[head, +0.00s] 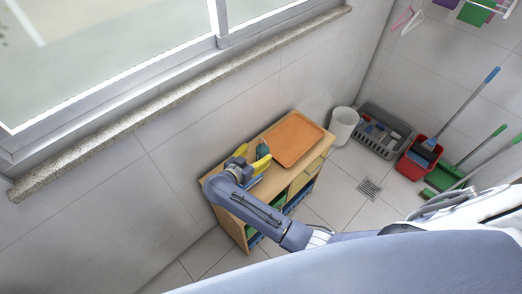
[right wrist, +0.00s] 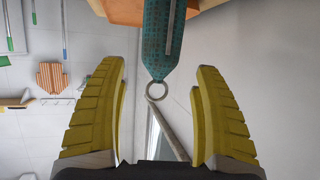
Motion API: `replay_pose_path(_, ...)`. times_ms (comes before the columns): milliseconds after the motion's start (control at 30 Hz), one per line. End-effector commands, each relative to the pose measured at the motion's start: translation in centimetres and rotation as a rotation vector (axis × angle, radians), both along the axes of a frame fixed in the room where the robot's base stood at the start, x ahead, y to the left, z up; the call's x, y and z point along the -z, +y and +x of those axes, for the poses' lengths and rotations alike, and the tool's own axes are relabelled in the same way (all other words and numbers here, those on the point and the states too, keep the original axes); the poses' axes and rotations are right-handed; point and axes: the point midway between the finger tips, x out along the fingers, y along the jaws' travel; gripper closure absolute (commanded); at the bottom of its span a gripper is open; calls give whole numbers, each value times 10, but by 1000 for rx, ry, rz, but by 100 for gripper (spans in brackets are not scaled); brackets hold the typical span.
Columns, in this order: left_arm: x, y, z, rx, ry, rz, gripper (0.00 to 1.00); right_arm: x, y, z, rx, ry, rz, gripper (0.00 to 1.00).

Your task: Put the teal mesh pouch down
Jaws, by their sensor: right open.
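The teal mesh pouch (right wrist: 163,42) shows in the right wrist view, with a ring at its near end and a pale strip along it. In the head view a small part of the pouch (head: 263,149) shows at the wooden cabinet's top (head: 268,186), left of the orange tray. My right gripper (right wrist: 160,68) has its yellow fingers spread wide, with clear gaps on both sides of the pouch. In the head view the right gripper (head: 252,158) is over the cabinet's left part, by the pouch. Whether the pouch rests fully on the cabinet is hard to tell. My left gripper is not in view.
The orange tray (head: 293,139) covers the cabinet top's right part. A white bin (head: 343,125), a grey basket (head: 380,132) and a red bucket (head: 417,160) stand on the floor to the right. A tiled wall and window ledge (head: 150,105) run behind the cabinet.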

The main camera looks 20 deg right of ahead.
Motion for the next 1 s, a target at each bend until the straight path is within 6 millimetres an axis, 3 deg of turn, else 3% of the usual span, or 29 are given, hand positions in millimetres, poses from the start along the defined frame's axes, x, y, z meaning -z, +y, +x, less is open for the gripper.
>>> replay_pose_path(133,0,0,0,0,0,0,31,-9,19,-16,0,1,4,32)
replay_pose_path(400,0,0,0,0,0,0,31,-21,40,-33,-1,0,1,32)
replay_pose_path(467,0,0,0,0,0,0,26,-22,42,-35,-1,0,1,32)
replay_pose_path(1000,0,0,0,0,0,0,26,-25,45,-38,0,0,-1,32)
